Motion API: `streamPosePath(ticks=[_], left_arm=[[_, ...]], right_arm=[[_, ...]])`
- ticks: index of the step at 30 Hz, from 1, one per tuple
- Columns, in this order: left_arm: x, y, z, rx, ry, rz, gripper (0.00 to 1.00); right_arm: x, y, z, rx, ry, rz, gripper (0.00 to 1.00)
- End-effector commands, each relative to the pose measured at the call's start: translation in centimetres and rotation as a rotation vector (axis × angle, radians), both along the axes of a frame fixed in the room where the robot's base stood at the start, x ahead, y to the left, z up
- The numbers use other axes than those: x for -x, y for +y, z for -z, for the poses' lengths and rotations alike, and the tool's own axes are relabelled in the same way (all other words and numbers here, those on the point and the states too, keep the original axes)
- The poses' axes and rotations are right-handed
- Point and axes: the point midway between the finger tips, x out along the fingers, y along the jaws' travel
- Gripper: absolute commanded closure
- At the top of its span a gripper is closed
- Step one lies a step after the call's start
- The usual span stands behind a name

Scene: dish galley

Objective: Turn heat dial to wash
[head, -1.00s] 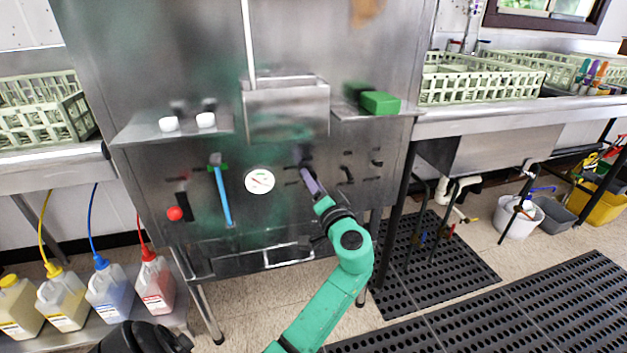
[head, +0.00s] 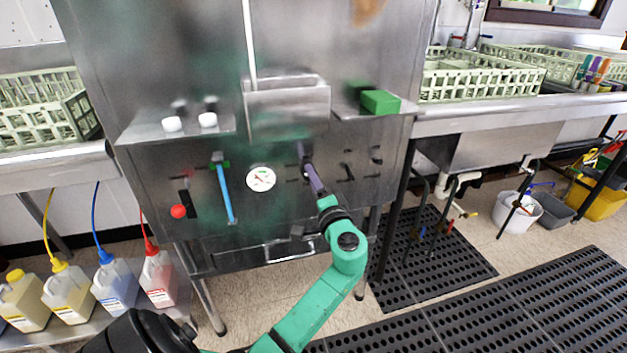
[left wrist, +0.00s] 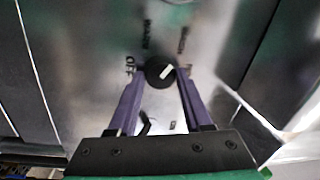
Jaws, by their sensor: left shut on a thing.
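The heat dial (left wrist: 156,73) is a round black knob with a white pointer mark on a steel panel. In the left wrist view the mark slants to the upper right, towards one of the small labels; "OFF" stands left of the knob, and the other labels are too blurred to read. My left gripper (left wrist: 161,73), with purple fingers, is shut on the dial, one finger on each side. In the head view my left gripper (head: 308,168) reaches the panel right of a white gauge (head: 261,178) and hides most of the dial. My right gripper is not in view.
Two small black switches (head: 348,171) sit right of the dial. A blue-handled lever (head: 224,193) and red knob (head: 178,211) are left of the gauge. A green block (head: 380,102) lies on the ledge above. Jugs (head: 115,283) stand low at left.

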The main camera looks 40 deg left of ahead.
Motion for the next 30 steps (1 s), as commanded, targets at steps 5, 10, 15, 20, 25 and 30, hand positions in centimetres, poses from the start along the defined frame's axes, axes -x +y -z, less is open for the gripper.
streamPosePath(ticks=[5, 10, 15, 20, 25, 30], left_arm=[[0.0, 0.1, -0.2, -0.003, -0.004, 0.000, 0.43], [0.0, 0.0, -0.2, -0.002, -0.003, 0.000, 0.20], [0.0, 0.0, -0.1, -0.001, -0.003, 0.000, 0.20], [0.7, -1.1, 0.1, -0.001, -0.001, 0.002, 0.20], [3.0, -4.9, 0.7, 0.003, -0.002, 0.003, 0.20], [5.6, -9.2, 1.2, 0.002, -0.001, 0.003, 0.20]], right_arm=[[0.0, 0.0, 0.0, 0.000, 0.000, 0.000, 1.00], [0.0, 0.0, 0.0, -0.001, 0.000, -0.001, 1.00], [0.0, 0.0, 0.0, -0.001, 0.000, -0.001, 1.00], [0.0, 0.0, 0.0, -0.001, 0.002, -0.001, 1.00], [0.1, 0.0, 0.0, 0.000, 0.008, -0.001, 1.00], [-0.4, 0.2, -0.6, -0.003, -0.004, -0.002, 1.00]])
